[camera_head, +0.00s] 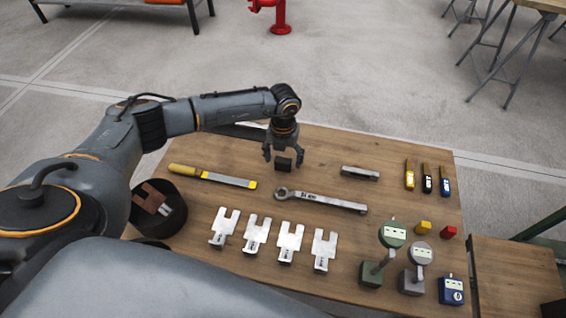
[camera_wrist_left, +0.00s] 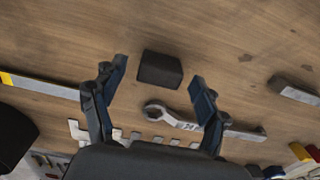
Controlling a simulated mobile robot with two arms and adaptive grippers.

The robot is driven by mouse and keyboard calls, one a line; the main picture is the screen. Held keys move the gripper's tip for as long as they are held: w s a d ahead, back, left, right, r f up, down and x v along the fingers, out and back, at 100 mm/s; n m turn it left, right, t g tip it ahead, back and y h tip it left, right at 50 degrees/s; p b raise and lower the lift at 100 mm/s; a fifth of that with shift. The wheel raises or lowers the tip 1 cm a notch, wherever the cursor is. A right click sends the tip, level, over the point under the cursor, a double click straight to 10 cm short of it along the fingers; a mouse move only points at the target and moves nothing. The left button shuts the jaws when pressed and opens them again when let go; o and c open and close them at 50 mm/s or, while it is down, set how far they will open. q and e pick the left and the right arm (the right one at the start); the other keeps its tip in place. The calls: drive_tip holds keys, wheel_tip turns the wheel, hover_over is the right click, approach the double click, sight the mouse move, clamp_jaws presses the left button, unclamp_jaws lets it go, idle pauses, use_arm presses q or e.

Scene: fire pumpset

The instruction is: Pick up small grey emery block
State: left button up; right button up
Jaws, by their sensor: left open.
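The small grey emery block (camera_head: 283,164) is a dark grey block lying on the wooden table (camera_head: 240,154). My left gripper (camera_head: 284,158) is above the block and points down, with its fingers apart. In the left wrist view the block (camera_wrist_left: 160,70) lies ahead of and between the two fingertips of the open gripper (camera_wrist_left: 160,72). Nothing is held between the fingers. I cannot tell from these views whether a finger touches the block. My right gripper is not in view.
A wrench (camera_head: 320,201) lies just in front of the block, and a yellow-handled file (camera_head: 212,176) lies to its left. A grey bar (camera_head: 360,173) lies to the right. Several silver forked pieces (camera_head: 290,243) and two gauges on stands (camera_head: 391,236) are nearer. A black bowl (camera_head: 150,226) stands at left.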

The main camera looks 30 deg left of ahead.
use_arm(q)
drive_tip(key=shift+f, duration=0.8)
drive_tip(key=c, duration=1.3)
drive_tip(key=shift+r, duration=0.15)
drive_tip(key=shift+w+r, duration=0.1)
drive_tip(key=shift+r, duration=0.45)
drive_tip(key=s+d+r, duration=0.2)
drive_tip(key=s+r, duration=0.4)
drive_tip(key=s+d+r+b, duration=0.1)
drive_tip(key=s+d+r, duration=0.2)
drive_tip(key=s+r, duration=0.2)
drive_tip(key=shift+s+d+r, duration=0.35)
drive_tip(key=shift+s, duration=0.65)
drive_tip(key=o, duration=0.6)
drive_tip(key=c, duration=0.4)
